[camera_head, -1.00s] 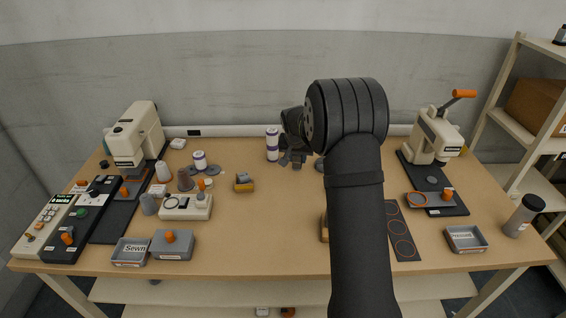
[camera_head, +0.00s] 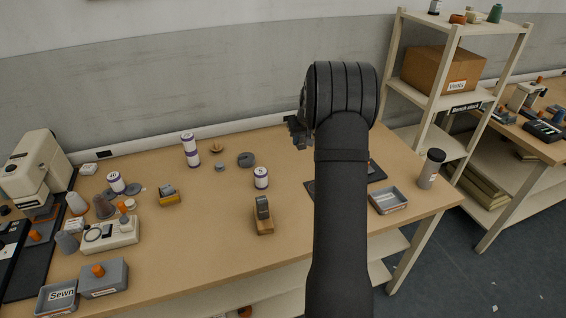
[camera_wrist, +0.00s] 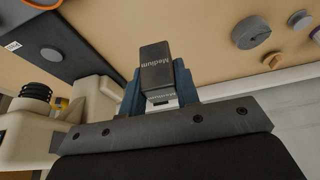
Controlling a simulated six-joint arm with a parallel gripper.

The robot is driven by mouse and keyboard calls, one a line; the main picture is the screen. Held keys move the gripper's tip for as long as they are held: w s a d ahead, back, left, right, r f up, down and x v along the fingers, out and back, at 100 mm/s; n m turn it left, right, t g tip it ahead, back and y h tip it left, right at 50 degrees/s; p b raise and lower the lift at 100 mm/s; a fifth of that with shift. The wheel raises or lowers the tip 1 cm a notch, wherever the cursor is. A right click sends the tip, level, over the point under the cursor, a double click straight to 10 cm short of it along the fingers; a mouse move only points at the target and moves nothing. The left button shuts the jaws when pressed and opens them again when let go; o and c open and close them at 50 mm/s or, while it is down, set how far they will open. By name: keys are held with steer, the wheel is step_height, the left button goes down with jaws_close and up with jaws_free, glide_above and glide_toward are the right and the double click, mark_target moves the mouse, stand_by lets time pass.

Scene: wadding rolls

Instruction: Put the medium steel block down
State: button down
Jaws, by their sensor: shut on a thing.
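The medium steel block (camera_wrist: 154,66), dark grey and labelled "Medium", is held in my gripper (camera_wrist: 158,88) in the wrist view. The jaws are shut on it, and its outer end sticks out past the fingers, with bench surface behind it. In the head view my gripper (camera_head: 297,131) shows only as a small dark shape left of my wrist, above the bench (camera_head: 215,225) near its back edge. The block cannot be made out there, and its height above the bench is unclear.
A wooden stand (camera_head: 264,225) holds another grey block; a yellow stand (camera_head: 169,200) holds small grey pieces. Wadding rolls stand at the back (camera_head: 190,150) and middle (camera_head: 261,178). A grey tray (camera_head: 388,201) and dark-lidded bottle (camera_head: 431,168) are at right. Bench is bare around the wooden stand.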

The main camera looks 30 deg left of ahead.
steer(key=w+d, duration=0.2)
steer(key=d, duration=0.1)
steer(key=a+f, duration=0.2)
steer(key=a, duration=0.1)
steer(key=a+f, duration=0.2)
steer(key=a, duration=0.2)
steer(key=a+f, duration=0.3)
steer(key=a, duration=0.1)
steer(key=shift+w, duration=0.2)
steer(key=shift+f, duration=1.85)
steer(key=shift+f, duration=0.1)
steer(key=c, duration=1.1)
jaws_free()
steer(key=shift+f, duration=0.1)
steer(key=v, duration=1.2)
steer(key=shift+d, duration=0.15)
